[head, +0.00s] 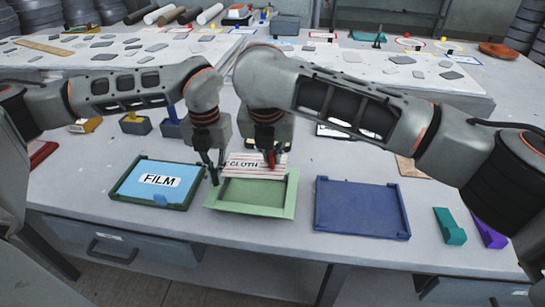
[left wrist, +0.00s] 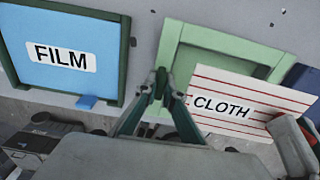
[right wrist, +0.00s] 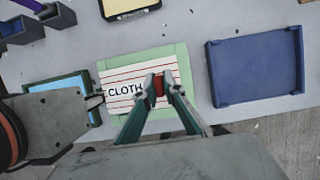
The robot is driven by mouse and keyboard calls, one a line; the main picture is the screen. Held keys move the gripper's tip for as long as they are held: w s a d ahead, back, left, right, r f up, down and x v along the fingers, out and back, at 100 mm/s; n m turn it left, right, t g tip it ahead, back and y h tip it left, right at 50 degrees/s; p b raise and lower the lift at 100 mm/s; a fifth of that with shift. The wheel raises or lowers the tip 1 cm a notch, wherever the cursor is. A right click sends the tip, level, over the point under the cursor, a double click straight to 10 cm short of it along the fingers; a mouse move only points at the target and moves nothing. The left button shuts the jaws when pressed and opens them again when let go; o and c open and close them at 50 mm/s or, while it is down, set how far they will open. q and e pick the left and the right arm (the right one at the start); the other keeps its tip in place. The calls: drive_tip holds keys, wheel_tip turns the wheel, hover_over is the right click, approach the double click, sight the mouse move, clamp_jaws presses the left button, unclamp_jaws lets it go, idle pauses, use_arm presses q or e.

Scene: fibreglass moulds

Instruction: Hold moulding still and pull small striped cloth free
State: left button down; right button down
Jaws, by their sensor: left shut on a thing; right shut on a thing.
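The light green moulding (head: 250,210), a shallow tray, lies on the bench; its floor is bare at the near side. The small cloth (head: 240,170), white with red stripes and marked CLOTH, covers its far part and reaches past the tray in the left wrist view (left wrist: 235,107). My left gripper (head: 212,178) is shut on the moulding's left wall, which also shows in the left wrist view (left wrist: 165,60). My right gripper (right wrist: 157,84) is shut on the cloth's red tab (right wrist: 158,86). Whether the cloth still touches the moulding is unclear.
A green-framed tray with a blue sheet marked FILM (head: 157,181) lies close on the left. An empty blue tray (head: 360,208) lies to the right, then a teal block (head: 450,227) and a purple block (head: 489,232). Small bins (head: 134,124) stand behind. The bench's front edge is near.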

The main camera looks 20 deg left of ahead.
drive_tip(key=shift+a+r, duration=0.1)
use_arm(q)
drive_tip(key=c, duration=2.1)
unclamp_jaws()
drive_tip(key=shift+c, duration=0.2)
drive_tip(key=shift+o, duration=0.2)
drive_tip(key=shift+d, duration=0.1)
use_arm(e)
drive_tip(key=shift+s, duration=0.15)
use_arm(q)
drive_tip(key=shift+d, duration=0.1)
use_arm(e)
drive_tip(key=shift+s+a, duration=0.1)
drive_tip(key=shift+a, duration=0.05)
drive_tip(key=c, duration=2.8)
unclamp_jaws()
drive_tip(key=shift+c, duration=0.3)
use_arm(q)
wheel_tip(320, 180, up, 12)
drive_tip(key=shift+a, duration=0.2)
